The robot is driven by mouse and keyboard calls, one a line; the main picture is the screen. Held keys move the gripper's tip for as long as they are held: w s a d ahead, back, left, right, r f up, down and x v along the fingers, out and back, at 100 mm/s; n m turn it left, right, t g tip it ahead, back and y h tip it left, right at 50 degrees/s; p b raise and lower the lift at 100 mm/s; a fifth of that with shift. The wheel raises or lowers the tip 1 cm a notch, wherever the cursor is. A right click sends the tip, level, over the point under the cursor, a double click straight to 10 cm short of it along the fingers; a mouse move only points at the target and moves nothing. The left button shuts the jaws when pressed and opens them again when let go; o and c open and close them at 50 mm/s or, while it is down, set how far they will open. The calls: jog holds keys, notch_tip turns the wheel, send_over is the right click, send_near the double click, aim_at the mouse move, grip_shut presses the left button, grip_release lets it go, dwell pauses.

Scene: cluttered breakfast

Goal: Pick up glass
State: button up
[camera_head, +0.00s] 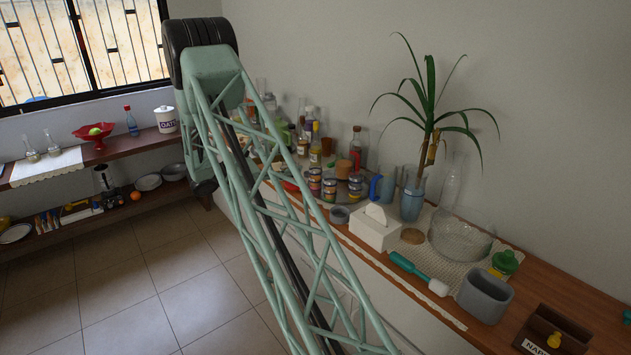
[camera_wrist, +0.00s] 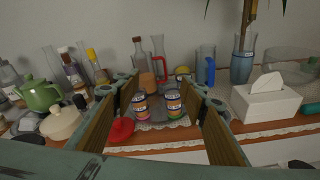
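My gripper (camera_wrist: 163,88) is open in the wrist view, its two brown-padded fingers spread wide with nothing held between them. Several glass things are in view, and I cannot tell which one the task means. A clear jug with a blue handle (camera_wrist: 206,66) stands right of the gap. A clear jug with a red handle (camera_wrist: 158,58) stands behind the cup. In the head view, a tall clear glass vessel (camera_head: 450,185) stands behind a glass bowl (camera_head: 459,238). My arm hides the gripper there.
A white tissue box (camera_wrist: 266,102), a potted plant (camera_head: 412,200) and a green teapot (camera_wrist: 40,95) crowd the wooden counter. A red lid-like object (camera_wrist: 121,130) lies near the left finger. A grey container (camera_head: 485,296) stands near the counter's front. Floor (camera_head: 120,285) is clear.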

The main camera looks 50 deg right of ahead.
aim_at(312, 180)
jog(key=w+d+f+n+t+h, duration=0.1)
jog(key=d+f, duration=0.1)
jog(key=f, duration=0.3)
jog(key=w+d+f+n, duration=0.2)
jog(key=d+f, duration=0.1)
jog(key=f, duration=0.3)
jog(key=w+d+f+n+t+h, duration=0.1)
jog(key=d+f, duration=0.2)
jog(key=f, duration=0.3)
jog(key=shift+w+d+f+n+t+h+b, duration=0.15)
jog(key=shift+w+n+t+h+b, duration=0.15)
jog(key=shift+w+n, duration=0.1)
jog(key=shift+d, duration=0.1)
jog(key=shift+s+d+b, duration=0.2)
jog(key=shift+d+b, duration=0.1)
jog(key=shift+d, duration=1.8)
jog(key=shift+s+d+b, duration=0.2)
jog(key=shift+d+b, duration=0.05)
jog(key=shift+d, duration=1.85)
jog(key=shift+s+d+f, duration=0.15)
jog(key=shift+d, duration=0.8)
jog(key=shift+s+d+b, duration=0.1)
jog(key=shift+d+b, duration=0.45)
jog(key=shift+d, duration=1.1)
jog(key=shift+c, duration=0.6)
